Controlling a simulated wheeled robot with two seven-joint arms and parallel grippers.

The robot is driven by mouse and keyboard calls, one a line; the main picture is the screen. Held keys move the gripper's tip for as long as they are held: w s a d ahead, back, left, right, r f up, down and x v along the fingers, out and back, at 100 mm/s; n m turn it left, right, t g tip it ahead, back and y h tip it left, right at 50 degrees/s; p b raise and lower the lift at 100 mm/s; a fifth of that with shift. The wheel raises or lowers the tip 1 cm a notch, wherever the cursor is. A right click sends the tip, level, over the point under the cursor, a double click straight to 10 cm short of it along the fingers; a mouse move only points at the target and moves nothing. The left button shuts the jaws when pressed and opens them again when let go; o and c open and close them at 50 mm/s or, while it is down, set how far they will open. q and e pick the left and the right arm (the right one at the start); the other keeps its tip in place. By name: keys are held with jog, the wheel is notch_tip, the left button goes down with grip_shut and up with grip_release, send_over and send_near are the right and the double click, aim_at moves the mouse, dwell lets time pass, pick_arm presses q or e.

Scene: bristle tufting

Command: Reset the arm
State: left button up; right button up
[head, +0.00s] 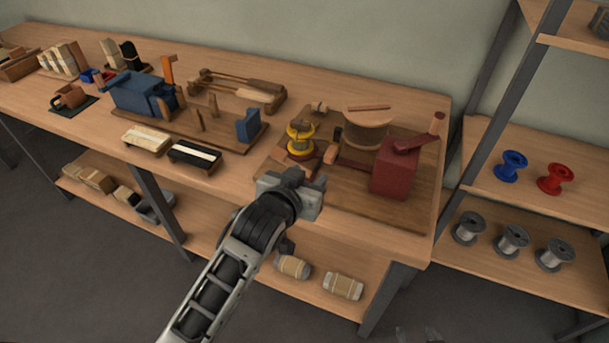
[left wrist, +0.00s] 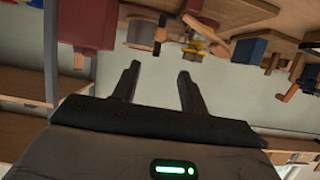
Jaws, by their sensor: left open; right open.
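My left gripper (head: 298,178) is at the front edge of the workbench (head: 345,215), in front of a yellow spool (head: 300,139) and a dark red box with a crank (head: 395,175). In the left wrist view its two fingers (left wrist: 158,82) are apart with nothing between them. That view shows the bench upside down, with the red box (left wrist: 88,22) at upper left and the yellow spool (left wrist: 196,28) beyond the fingers. Only dark tips that look like my right gripper (head: 417,335) show at the bottom edge; the rest is out of frame.
A blue clamp fixture (head: 135,95) and two brush blocks (head: 195,155) stand on the bench to the left. Wrapped bundles (head: 343,286) lie on the lower shelf. The right rack holds blue (head: 510,166), red (head: 556,179) and grey spools.

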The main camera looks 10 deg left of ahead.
pick_arm(q)
jog(key=shift+v, duration=0.9)
jog(key=shift+w, duration=0.1)
jog(key=s+a+f+g, duration=0.1)
jog(key=s+a+f, duration=0.2)
jog(key=s+f, duration=0.5)
jog(key=s+a+f+g, duration=0.2)
jog(key=s+f, duration=0.6)
jog(key=s, duration=0.4)
jog(key=shift+a, duration=0.4)
jog(key=shift+s, duration=0.1)
